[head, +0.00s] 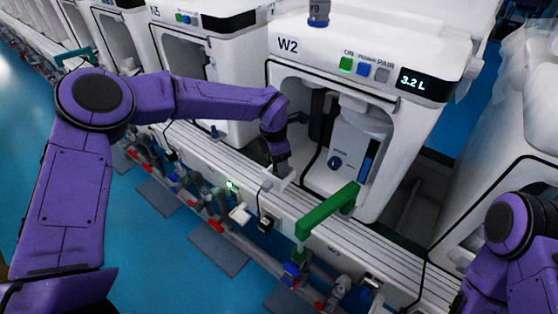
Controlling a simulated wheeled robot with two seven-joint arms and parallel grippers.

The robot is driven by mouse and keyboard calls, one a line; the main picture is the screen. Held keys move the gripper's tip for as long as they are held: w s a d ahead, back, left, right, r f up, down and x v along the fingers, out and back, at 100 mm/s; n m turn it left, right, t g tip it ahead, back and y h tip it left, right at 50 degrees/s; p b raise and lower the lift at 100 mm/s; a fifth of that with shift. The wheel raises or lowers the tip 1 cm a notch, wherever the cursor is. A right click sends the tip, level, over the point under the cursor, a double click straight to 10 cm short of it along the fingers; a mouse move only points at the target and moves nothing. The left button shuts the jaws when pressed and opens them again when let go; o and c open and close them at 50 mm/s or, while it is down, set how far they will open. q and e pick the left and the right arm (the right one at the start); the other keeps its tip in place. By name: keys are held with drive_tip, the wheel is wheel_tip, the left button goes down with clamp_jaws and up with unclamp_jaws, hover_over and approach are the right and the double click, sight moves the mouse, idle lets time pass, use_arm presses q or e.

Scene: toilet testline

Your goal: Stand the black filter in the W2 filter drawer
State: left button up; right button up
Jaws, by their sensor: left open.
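The white machine W2 (292,46) stands in the middle of the head view, with its front recess open. My left arm reaches across from the left. Its open gripper (281,168) points down at the left front edge of W2, just above a small white open-topped part (277,183) that may be the filter drawer. The gripper hides much of the inside of that part. I cannot make out the black filter for certain; dark shapes show inside the left of the recess. My right arm is at the lower right, and its gripper is out of view.
A green handle bar (327,209) sticks out in front of W2. A white canister with a blue knob (335,163) stands in the recess. A ribbed pale rail (365,235) runs along the machines, with pipes and valves below.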

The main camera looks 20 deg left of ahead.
use_arm(q)
drive_tip(key=r, duration=0.5)
drive_tip(key=r+p, duration=0.1)
drive_tip(key=r, duration=0.1)
drive_tip(key=shift+s+a+r, duration=0.3)
drive_tip(key=shift+a+r, duration=0.1)
idle(0.6)
